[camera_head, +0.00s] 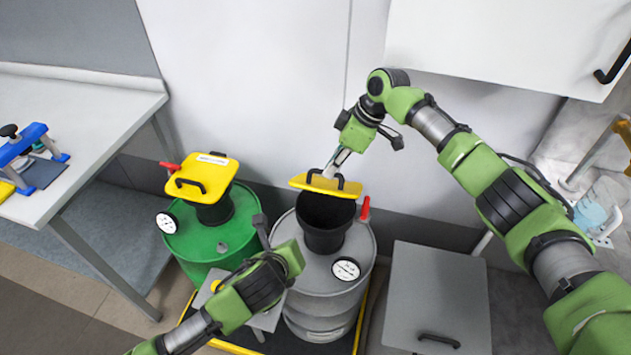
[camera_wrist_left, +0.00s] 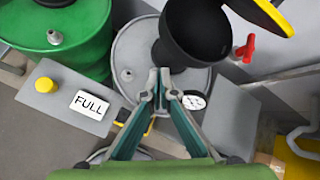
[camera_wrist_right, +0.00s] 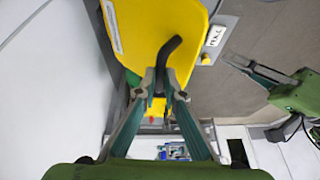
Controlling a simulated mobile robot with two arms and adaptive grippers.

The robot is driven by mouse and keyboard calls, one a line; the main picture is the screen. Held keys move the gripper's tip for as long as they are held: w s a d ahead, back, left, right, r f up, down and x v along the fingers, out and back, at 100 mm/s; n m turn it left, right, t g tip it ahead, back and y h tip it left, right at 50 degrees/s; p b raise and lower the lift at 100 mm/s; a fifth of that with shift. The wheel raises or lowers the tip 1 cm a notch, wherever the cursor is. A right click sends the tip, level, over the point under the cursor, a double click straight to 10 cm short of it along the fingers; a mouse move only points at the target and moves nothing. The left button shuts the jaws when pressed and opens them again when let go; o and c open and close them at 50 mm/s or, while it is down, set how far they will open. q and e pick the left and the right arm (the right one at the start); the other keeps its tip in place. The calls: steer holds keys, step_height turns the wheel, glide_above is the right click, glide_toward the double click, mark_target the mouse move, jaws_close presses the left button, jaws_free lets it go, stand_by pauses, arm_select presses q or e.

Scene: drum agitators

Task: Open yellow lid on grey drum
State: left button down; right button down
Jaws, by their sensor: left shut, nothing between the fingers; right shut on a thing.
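The grey drum (camera_head: 322,275) stands in the middle of the head view with a black funnel (camera_head: 325,222) on top. Its yellow lid (camera_head: 318,185) is tilted up at the back, and the funnel's mouth is uncovered. My right gripper (camera_head: 330,172) is shut on the lid's black handle; the right wrist view shows the fingers on the handle (camera_wrist_right: 170,55) against the yellow lid (camera_wrist_right: 145,30). My left gripper (camera_wrist_left: 161,78) is shut and empty in front of the grey drum (camera_wrist_left: 135,45). In the head view its fingers are largely hidden by my wrist.
A green drum (camera_head: 210,238) with a closed yellow lid (camera_head: 203,178) stands at left. A grey panel with a FULL label (camera_wrist_left: 90,104) and yellow button (camera_wrist_left: 45,85) is in front. A grey box (camera_head: 437,295) stands at right. A table (camera_head: 100,115) is far left.

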mark_target(315, 188)
arm_select(q)
steer(key=w+d+r+m+t+h, duration=0.1)
steer(key=w+d+r+m+t, duration=0.1)
steer(key=r+m, duration=0.35)
steer(key=w+d+r+m+t+h, duration=0.1)
steer(key=d+r+m, duration=0.1)
steer(key=r, duration=0.6)
arm_select(e)
steer(key=shift+w+d+f, duration=0.1)
steer(key=shift+d+f, duration=0.2)
arm_select(q)
steer(key=shift+n, duration=0.25)
steer(key=x, duration=0.9)
steer(key=shift+w+r, duration=0.15)
steer(key=shift+w, duration=0.25)
steer(key=shift+w+d+r, duration=0.25)
steer(key=shift+w+r, duration=0.3)
steer(key=shift+w, duration=0.25)
